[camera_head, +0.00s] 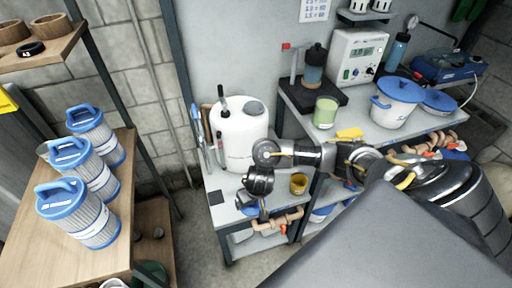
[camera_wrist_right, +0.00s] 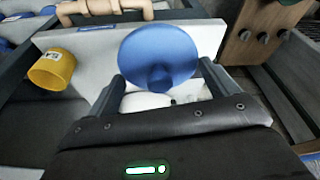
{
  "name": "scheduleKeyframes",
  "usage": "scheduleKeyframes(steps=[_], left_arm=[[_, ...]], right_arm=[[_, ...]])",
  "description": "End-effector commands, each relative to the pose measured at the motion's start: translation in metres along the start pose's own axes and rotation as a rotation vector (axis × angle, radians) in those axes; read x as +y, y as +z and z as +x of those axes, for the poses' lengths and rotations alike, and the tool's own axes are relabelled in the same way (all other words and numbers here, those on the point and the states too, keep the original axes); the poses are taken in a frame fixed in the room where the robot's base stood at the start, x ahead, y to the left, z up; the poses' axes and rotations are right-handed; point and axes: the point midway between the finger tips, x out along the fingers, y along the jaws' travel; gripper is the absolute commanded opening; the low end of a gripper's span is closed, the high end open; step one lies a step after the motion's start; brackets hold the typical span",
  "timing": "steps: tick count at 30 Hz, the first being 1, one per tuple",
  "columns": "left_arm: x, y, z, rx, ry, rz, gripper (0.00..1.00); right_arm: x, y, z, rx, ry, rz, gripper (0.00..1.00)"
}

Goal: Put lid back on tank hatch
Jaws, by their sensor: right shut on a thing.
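The white tank (camera_head: 240,140) stands upright on the low grey table against the wall. A round grey hatch (camera_head: 254,108) shows on its top. My right gripper (camera_head: 254,207) is in front of and below the tank, over the table's front part. In the right wrist view, my right gripper (camera_wrist_right: 164,88) has its fingers on either side of a round blue lid (camera_wrist_right: 158,48) with a knob, and is shut on it. In the head view the lid is mostly hidden by the gripper. My left gripper is not in view.
A yellow cup (camera_head: 298,184) stands on the low table (camera_head: 221,212), right of my gripper; it also shows in the right wrist view (camera_wrist_right: 52,68). The higher bench at right holds a green jar (camera_head: 326,112) and a white pot (camera_head: 396,103). Blue-topped filters (camera_head: 78,212) stand on the left shelf.

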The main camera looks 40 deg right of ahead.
Motion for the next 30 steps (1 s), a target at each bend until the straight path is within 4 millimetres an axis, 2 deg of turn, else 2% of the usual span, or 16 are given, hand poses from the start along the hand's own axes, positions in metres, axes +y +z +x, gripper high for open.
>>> scheduleKeyframes(steps=[3, 11, 17, 23, 26, 28, 30], left_arm=[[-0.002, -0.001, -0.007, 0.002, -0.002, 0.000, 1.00], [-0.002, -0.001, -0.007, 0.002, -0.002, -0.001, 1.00], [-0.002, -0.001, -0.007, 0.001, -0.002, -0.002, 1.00], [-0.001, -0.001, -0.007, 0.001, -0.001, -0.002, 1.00], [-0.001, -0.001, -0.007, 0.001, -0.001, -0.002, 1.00], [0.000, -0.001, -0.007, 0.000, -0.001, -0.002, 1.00], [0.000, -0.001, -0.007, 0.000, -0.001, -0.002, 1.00]], right_arm=[[-0.005, 0.003, -0.006, 0.000, 0.000, 0.000, 0.64], [-0.011, 0.000, -0.009, 0.004, -0.004, -0.010, 0.64], [-0.036, -0.028, -0.034, 0.014, -0.022, -0.082, 0.64], [-0.077, -0.062, -0.089, 0.014, -0.063, -0.238, 0.64], [-0.094, -0.076, -0.131, 0.013, -0.095, -0.353, 0.64], [-0.098, -0.082, -0.167, 0.013, -0.121, -0.450, 0.64], [-0.094, -0.082, -0.185, 0.008, -0.130, -0.498, 0.64]])
